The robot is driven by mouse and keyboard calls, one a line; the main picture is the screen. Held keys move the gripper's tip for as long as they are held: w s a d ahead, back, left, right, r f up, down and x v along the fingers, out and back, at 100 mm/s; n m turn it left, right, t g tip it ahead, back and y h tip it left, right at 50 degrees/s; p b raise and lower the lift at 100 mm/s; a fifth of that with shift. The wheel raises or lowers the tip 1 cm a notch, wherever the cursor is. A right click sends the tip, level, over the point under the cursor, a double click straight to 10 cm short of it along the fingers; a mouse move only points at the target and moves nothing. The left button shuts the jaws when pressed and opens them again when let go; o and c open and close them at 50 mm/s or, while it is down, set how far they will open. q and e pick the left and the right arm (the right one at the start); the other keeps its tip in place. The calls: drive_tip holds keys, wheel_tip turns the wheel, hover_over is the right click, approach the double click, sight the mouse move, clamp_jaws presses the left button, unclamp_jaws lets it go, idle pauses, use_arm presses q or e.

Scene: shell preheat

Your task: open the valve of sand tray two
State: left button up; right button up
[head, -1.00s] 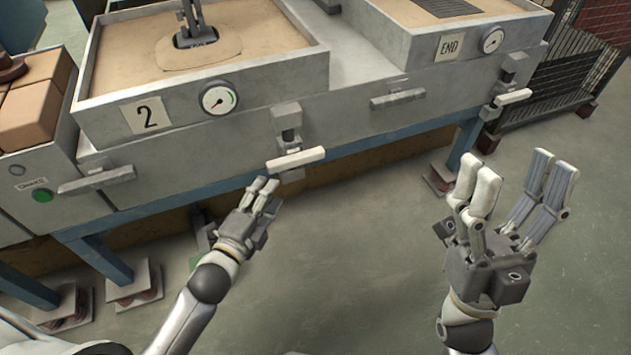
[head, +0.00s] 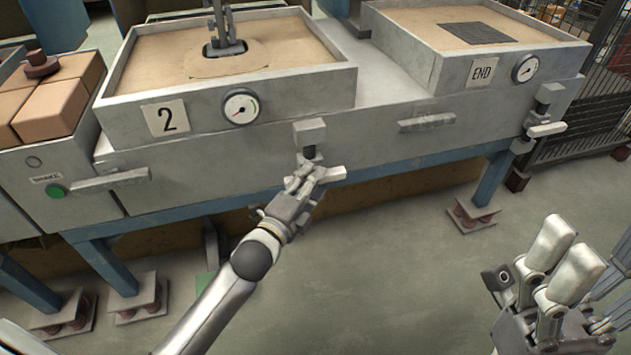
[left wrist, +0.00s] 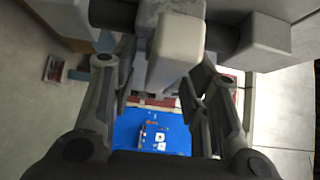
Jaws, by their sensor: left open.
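Sand tray two (head: 290,88) is a grey box of sand marked with a 2 plate (head: 166,117) and a round gauge (head: 240,107). Its valve (head: 309,131) is on the front below the tray, with a pale handle (head: 331,174) sticking out to the right. My left gripper (head: 308,175) is at this handle and partly covers it. In the left wrist view the pale handle (left wrist: 175,55) shows ahead, between the spread fingers of my open left gripper (left wrist: 165,85). My right gripper (head: 562,262) is open and empty at the lower right, partly cut off.
Grey bars (head: 110,180) and (head: 426,122) stick out of the bench front. Bricks (head: 50,100) and a green button (head: 55,191) are at the left. The floor (head: 400,260) in front is clear.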

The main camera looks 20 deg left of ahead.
use_arm(q)
drive_tip(key=shift+w+d, duration=0.2)
drive_tip(key=shift+w, duration=0.7)
clamp_jaws()
